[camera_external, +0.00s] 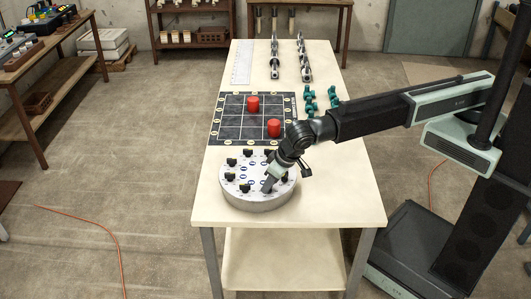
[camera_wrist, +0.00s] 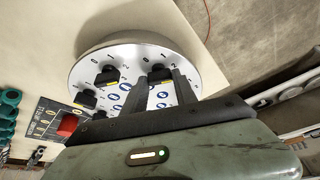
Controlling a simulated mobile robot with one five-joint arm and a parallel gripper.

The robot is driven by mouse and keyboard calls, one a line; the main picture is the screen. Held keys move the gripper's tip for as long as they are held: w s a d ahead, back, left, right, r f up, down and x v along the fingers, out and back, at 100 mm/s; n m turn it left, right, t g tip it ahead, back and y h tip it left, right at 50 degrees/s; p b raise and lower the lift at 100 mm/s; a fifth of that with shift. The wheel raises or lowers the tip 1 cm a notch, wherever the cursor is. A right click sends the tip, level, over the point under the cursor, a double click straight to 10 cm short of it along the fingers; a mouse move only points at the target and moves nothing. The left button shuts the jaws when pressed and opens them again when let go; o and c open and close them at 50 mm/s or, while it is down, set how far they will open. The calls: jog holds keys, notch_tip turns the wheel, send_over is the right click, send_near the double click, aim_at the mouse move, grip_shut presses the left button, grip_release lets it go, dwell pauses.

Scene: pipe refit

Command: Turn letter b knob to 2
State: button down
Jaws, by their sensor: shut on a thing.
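A round white dial panel (camera_external: 232,199) lies at the near end of the table, with several black knobs around its rim. It also shows in the wrist view (camera_wrist: 197,60). My gripper (camera_external: 267,187) reaches down to the panel's near right part. In the wrist view my gripper (camera_wrist: 162,80) has its two fingers around one black knob (camera_wrist: 159,70) and is shut on it. Digits such as 0, 1 and 2 are printed near that knob. Its letter cannot be read, so I cannot tell whether it is b. Another knob (camera_wrist: 107,75) sits just to its left.
A dark grid board (camera_external: 237,129) with two red cylinders (camera_external: 253,104) lies behind the panel. Teal fittings (camera_external: 309,103) and metal pipe parts (camera_external: 304,62) lie farther back on the table (camera_external: 330,195). The front right of the tabletop is clear.

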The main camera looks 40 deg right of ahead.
aim_at(278, 195)
jog(key=c, duration=1)
grip_release()
jog(key=shift+r, duration=0.1)
jog(key=p+v, duration=0.7)
jog(key=shift+r, duration=0.2)
jog(key=shift+s, duration=0.15)
